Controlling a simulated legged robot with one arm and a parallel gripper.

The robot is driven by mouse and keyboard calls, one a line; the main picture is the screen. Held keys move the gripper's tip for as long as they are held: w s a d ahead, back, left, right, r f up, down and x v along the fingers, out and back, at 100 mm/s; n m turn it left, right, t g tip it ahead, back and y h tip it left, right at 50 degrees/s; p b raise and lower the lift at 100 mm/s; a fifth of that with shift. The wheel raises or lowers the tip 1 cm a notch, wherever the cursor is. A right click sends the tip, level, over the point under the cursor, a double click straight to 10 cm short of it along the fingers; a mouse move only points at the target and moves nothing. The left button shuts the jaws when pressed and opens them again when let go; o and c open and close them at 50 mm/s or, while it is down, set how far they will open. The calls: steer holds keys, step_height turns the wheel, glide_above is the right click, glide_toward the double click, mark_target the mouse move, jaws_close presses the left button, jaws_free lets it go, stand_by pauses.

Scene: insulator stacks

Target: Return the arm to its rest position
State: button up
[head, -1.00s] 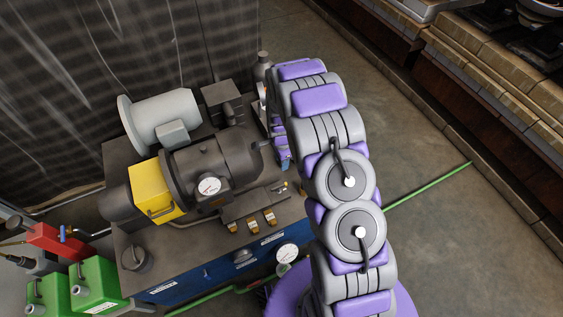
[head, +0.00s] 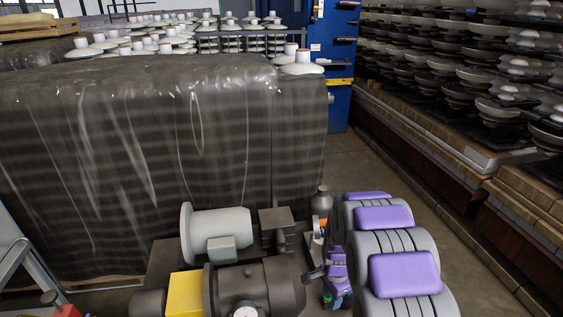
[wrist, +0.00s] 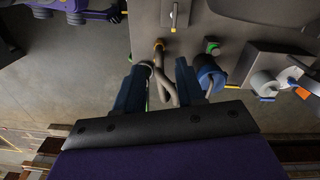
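My purple and grey arm (head: 405,265) stretches up from the bottom right of the head view, beside the machine. My gripper (wrist: 160,72) shows in the wrist view as two dark blue fingers spread apart. Nothing is held between them; a grey hose (wrist: 163,75) shows in the gap, apparently beyond the fingers. I cannot make out the fingers in the head view.
A machine with a grey motor (head: 217,232) and yellow box (head: 185,293) stands left of my arm. A dark wrapped stack (head: 150,165) is behind it. Insulator shelves (head: 470,75) line the right, with a floor aisle (head: 372,165) between.

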steer(key=s+r+n, duration=0.4)
steer(key=s+r, duration=0.4)
steer(key=r, duration=0.3)
steer(key=s+r+n, duration=0.4)
steer(key=s+r, duration=0.2)
steer(key=s, duration=0.7)
steer(key=s+a+r+n+g, duration=0.1)
steer(key=s+r+n, duration=0.4)
steer(key=s, duration=0.9)
step_height(320, 180, up, 2)
steer(key=shift+s+a+r, duration=0.2)
steer(key=shift+r, duration=0.05)
